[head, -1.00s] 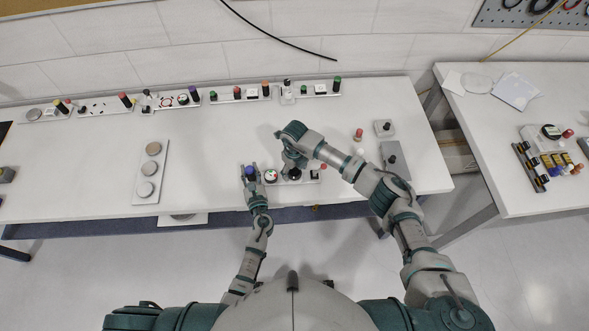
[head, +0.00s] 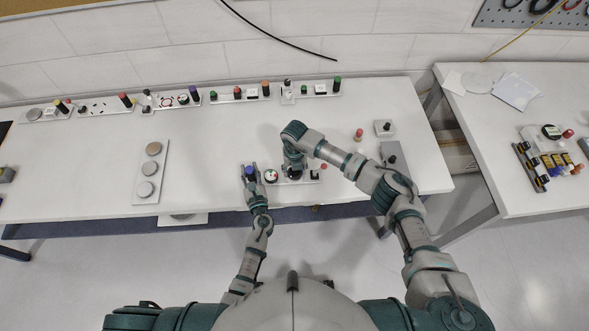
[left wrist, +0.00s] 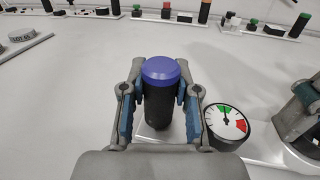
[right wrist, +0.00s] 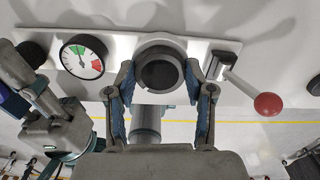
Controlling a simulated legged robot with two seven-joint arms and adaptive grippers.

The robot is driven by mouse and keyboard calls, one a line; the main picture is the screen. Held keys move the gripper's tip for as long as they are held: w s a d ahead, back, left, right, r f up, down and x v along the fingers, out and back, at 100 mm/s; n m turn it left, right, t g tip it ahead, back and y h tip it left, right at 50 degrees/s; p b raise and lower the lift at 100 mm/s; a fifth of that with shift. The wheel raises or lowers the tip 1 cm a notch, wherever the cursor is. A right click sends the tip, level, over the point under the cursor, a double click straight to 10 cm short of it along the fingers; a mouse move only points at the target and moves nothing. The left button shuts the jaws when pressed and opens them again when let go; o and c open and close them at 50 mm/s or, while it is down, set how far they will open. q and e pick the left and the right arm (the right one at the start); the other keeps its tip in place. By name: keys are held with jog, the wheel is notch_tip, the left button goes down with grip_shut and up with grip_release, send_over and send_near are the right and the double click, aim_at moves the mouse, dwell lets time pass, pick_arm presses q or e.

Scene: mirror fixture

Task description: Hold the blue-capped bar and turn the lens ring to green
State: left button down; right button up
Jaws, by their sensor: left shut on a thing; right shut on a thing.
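The blue-capped bar (left wrist: 160,108) stands upright, a black post with a blue cap (head: 249,171). My left gripper (left wrist: 160,90) is shut around it, one finger on each side. The lens ring (right wrist: 160,52) is a dark round ring on the white panel. My right gripper (right wrist: 160,80) is shut on it, with fingers at its left and right; in the head view the hand mostly hides it. The gauge (left wrist: 228,123), with green and red sectors, sits between the two grippers and also shows in the right wrist view (right wrist: 83,57). I cannot read its needle surely.
A lever with a red knob (right wrist: 268,104) is on the panel beside the ring. A plate with several round discs (head: 150,172) lies to the left. Several fixtures line the back edge. The table's front edge is close to the panel.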

jog(key=o, duration=1.2)
notch_tip(320, 180, up, 12)
jog(key=shift+w+f, duration=0.1)
